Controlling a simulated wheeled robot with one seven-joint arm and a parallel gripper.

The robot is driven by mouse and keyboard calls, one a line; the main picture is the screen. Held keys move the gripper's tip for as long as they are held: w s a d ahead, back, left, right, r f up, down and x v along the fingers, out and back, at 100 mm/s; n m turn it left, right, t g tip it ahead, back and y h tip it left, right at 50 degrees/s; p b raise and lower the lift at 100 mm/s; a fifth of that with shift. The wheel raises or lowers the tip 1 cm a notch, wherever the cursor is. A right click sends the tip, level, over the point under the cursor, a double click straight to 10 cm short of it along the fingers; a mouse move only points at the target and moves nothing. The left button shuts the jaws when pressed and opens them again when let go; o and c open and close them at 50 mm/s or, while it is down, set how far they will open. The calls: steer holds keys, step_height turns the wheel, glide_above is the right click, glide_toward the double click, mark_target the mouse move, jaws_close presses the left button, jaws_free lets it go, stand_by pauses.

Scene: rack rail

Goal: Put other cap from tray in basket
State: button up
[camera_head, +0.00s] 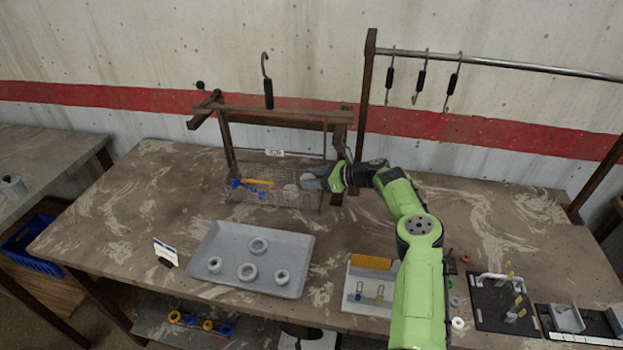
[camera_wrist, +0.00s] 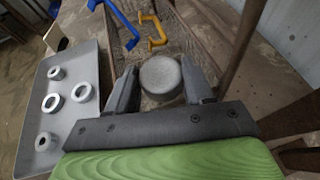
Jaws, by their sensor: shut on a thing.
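My gripper (camera_head: 297,187) is shut on a round grey cap (camera_wrist: 160,77), whose flat top shows between the two fingers in the wrist view. In the head view the cap (camera_head: 291,191) is at the right end of the wire basket (camera_head: 262,201). I cannot tell whether the cap is inside the basket or just above it. The basket holds a yellow handle-shaped piece (camera_head: 258,183) and a blue piece (camera_head: 236,184). The grey tray (camera_head: 292,243) stands in front of the basket and holds several grey rings (camera_head: 247,271).
A wooden frame (camera_head: 270,113) with a hanging hook (camera_head: 268,92) stands over the basket. A rail (camera_head: 500,65) with several hooks is at the back right. A small sign (camera_head: 165,251) stands left of the tray.

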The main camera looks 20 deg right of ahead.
steer(key=shift+s+a+r, duration=0.25)
steer(key=shift+s+a, duration=0.2)
steer(key=shift+s, duration=0.15)
steer(key=shift+w+d+f, duration=0.25)
steer(key=shift+f, duration=0.15)
steer(key=shift+s+a+f+b, duration=0.1)
steer(key=shift+s+f+b, duration=0.15)
steer(key=shift+f, duration=0.25)
steer(key=o, duration=0.7)
steer(key=shift+f, duration=0.1)
steer(key=shift+o, duration=0.2)
steer(key=shift+r, duration=0.25)
steer(key=r+p+v, duration=0.1)
steer(key=v, duration=1.1)
steer(key=shift+w+r, duration=0.15)
steer(key=shift+w, duration=0.05)
